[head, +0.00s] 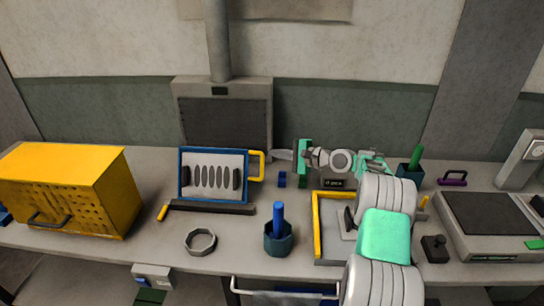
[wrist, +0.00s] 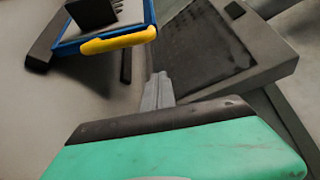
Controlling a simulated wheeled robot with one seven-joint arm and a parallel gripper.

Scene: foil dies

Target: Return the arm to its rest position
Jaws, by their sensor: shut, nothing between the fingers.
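My gripper (head: 283,155) is shut and empty in the head view. Its fingers point left, above the back of the bench, just right of the yellow handle of a blue-framed rack. My arm reaches out from the lower right over the bench. In the wrist view the closed fingertips (wrist: 158,88) show beyond the green gripper body, with nothing held between them.
The blue-framed rack (head: 182,178) stands left of the gripper. A grey hood (head: 225,115) rises behind. A yellow perforated box (head: 75,190) sits far left. A blue-handled tool in a pot (head: 279,240), a grey ring (head: 200,242) and a yellow-edged tray (head: 318,235) lie nearer.

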